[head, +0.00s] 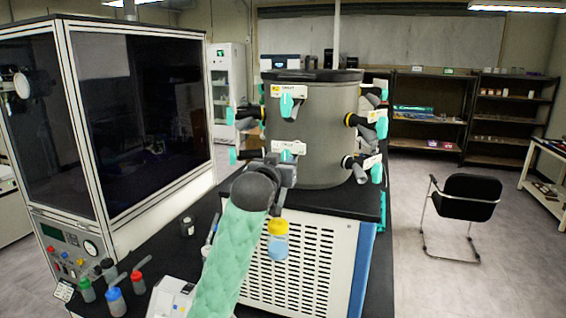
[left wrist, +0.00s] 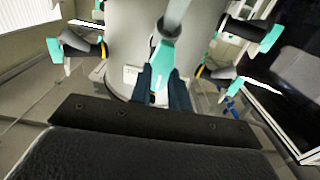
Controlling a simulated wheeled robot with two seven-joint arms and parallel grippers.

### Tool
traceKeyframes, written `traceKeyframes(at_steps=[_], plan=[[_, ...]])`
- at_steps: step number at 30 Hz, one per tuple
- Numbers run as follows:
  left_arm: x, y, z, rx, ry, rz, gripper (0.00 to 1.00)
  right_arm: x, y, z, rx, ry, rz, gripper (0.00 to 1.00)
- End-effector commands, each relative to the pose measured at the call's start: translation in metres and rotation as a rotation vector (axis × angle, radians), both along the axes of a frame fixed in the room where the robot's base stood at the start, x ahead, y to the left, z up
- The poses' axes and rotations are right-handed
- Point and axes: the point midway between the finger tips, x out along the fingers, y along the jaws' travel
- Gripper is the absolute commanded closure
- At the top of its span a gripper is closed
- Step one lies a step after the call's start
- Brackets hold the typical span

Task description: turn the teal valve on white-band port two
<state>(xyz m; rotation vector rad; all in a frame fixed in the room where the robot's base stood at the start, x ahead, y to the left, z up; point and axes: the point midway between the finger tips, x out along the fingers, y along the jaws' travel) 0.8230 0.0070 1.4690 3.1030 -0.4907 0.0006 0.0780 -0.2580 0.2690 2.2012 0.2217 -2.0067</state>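The grey drum (head: 315,130) carries several ports with teal valves. A teal valve (head: 287,154) with a white label sits low on its front, just behind my left gripper (head: 283,174). Another teal valve (head: 287,104) sits above it on a white-labelled port. In the left wrist view the two dark fingers of my left gripper (left wrist: 162,92) lie close on both sides of a teal valve handle (left wrist: 160,68), which fills the gap between them. The port numbers are too small to read. My right gripper is not in view.
More teal valves (head: 366,132) stick out on the drum's right side. A yellow-capped flask (head: 278,240) is in front of the white vented base (head: 300,265). Several coloured-cap bottles (head: 115,300) stand at lower left by a glass cabinet (head: 140,120). A black chair (head: 468,197) stands right.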

Motion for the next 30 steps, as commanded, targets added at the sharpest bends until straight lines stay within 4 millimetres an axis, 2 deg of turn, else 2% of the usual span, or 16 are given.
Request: traceKeyframes(at_steps=[8, 14, 30], plan=[[0.0001, 0.0001, 0.0000, 0.017, -0.006, 0.000, 1.00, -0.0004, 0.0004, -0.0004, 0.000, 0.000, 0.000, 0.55], [0.0004, 0.0000, -0.0006, 0.092, -0.030, 0.000, 1.00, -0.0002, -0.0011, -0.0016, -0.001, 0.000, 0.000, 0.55], [0.0004, -0.0009, -0.0006, 0.541, -0.176, 0.001, 1.00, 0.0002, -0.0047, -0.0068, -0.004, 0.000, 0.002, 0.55]])
